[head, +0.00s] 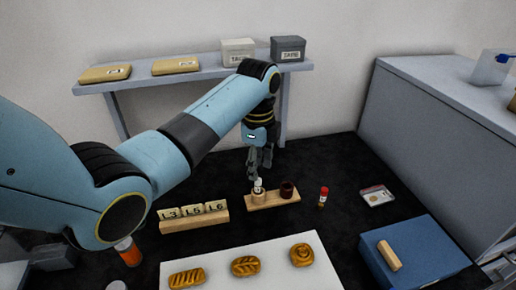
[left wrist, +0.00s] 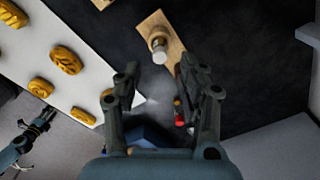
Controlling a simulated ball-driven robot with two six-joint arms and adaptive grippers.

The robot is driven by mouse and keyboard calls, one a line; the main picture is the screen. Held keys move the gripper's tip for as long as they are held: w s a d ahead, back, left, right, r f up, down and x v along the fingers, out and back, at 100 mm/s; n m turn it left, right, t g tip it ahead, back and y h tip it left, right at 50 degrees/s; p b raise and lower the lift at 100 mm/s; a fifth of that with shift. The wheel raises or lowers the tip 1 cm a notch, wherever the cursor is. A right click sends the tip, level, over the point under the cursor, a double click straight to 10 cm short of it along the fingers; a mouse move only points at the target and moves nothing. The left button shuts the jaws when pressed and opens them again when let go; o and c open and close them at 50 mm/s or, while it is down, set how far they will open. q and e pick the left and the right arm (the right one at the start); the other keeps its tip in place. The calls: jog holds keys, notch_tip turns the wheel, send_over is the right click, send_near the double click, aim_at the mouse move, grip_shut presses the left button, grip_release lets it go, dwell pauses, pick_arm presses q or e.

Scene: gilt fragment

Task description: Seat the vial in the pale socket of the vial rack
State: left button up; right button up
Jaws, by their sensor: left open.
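The vial rack (head: 272,200) is a wooden block with a pale socket (head: 259,197) on the left and a dark brown socket (head: 287,190) on the right. A vial with a whitish cap (head: 258,184) stands in the pale socket and looks upright; its cap also shows in the left wrist view (left wrist: 160,55). My left gripper (head: 261,170) is just above and behind that vial. In the left wrist view its fingers (left wrist: 158,78) are apart with nothing held between them. My right gripper (left wrist: 38,126) shows small at the lower left there; its jaw state is unclear.
A red-capped vial (head: 323,196) stands right of the rack. A block marked L3, L5, L6 (head: 194,222) is left of it. A white board with pastries (head: 215,262) is in front, a blue box (head: 425,255) at right. Dark table is clear behind the rack.

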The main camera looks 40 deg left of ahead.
pick_arm(q)
notch_tip(320, 180, up, 6)
dwell(0.7)
